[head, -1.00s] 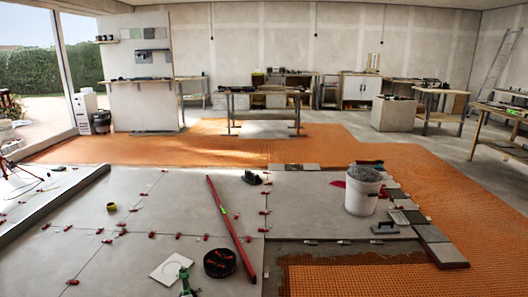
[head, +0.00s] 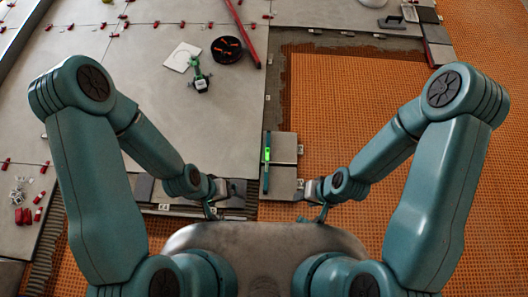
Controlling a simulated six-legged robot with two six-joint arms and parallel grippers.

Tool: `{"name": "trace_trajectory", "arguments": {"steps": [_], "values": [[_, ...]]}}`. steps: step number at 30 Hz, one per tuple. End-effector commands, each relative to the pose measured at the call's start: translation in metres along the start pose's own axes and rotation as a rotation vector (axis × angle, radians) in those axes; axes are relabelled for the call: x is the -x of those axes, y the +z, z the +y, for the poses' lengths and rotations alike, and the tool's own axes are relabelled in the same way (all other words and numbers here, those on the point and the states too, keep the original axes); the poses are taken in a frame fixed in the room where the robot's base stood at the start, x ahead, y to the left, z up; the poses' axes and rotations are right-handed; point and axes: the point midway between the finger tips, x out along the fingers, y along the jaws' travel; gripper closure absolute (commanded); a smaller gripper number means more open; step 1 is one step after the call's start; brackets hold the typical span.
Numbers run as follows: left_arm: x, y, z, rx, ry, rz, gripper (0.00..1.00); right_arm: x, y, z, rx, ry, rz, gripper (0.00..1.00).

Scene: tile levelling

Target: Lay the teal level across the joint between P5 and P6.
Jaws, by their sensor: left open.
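The teal level (head: 267,162), a slim bar with a bright green middle, lies lengthwise near the left edge of two small grey tiles, the farther one (head: 285,147) and the nearer one (head: 284,182). It spans the gap between these two. I cannot read which tiles are P5 and P6. My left gripper (head: 210,212) is open and empty, left of the level and close to my body, over the near edge of the large slabs. My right gripper (head: 319,214) is right of the nearer small tile, apart from the level; its finger gap is too small to judge.
Large grey slabs (head: 160,100) with red clips fill the left. A green tool (head: 199,80), a black round tub (head: 227,49), a white square plate (head: 181,57) and a long red bar (head: 243,32) lie on them. Orange matting (head: 350,110) covers the right.

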Motion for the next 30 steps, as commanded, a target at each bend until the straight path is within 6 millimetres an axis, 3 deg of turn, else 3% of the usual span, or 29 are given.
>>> {"name": "trace_trajectory", "arguments": {"steps": [28,29,30], "values": [[0.0001,-0.0001,0.0,0.0,0.0,0.0,0.0,0.0002,-0.0002,0.0,0.0,0.0,0.001,0.57],[0.0001,-0.0001,0.0,0.0,0.0,0.0,0.06,0.0002,-0.0002,0.0,0.0,0.0,0.001,0.57],[0.0001,-0.0001,0.0,0.0,0.0,0.0,0.2,0.0002,-0.0002,0.0,0.0,0.0,0.001,0.57]]}}
